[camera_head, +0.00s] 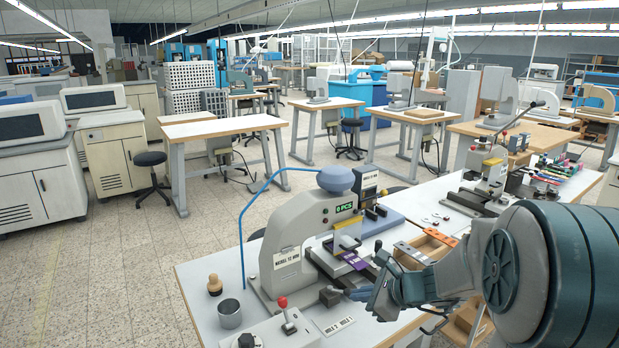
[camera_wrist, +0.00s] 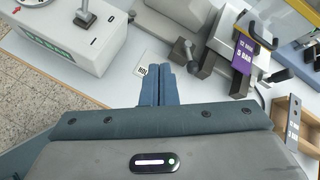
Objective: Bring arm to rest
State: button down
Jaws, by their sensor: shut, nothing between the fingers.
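My arm (camera_head: 570,265) reaches in from the right edge in the head view, bent down over the front table. My gripper (camera_head: 352,294) is beside the base of the grey stamping press (camera_head: 290,240), with its fingers pointing left. In the wrist view my gripper (camera_wrist: 158,75) has its two blue-grey fingers together, with nothing between them. The fingers are over the white tabletop (camera_wrist: 120,85), close to a small label plate (camera_wrist: 141,70). I cannot tell whether the fingertips touch anything.
A control box (camera_head: 268,330) with a red-knobbed lever stands at the front. A metal cup (camera_head: 229,313) and a wooden-handled stamp (camera_head: 215,285) are at the left. A wooden tray (camera_head: 428,245) sits right of the press, near my forearm. A second press (camera_head: 488,165) stands behind.

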jog(key=s+a+r+n+g+h, duration=0.2)
jog(key=s+n+g+h, duration=0.25)
jog(key=s+n, duration=1.25)
jog(key=s+d+r+n+h, duration=0.1)
jog(key=s+d+n+h, duration=0.2)
jog(key=s+d+n, duration=0.1)
jog(key=shift+s+n, duration=0.5)
jog(key=shift+s, duration=0.55)
jog(key=shift+d+r, duration=0.1)
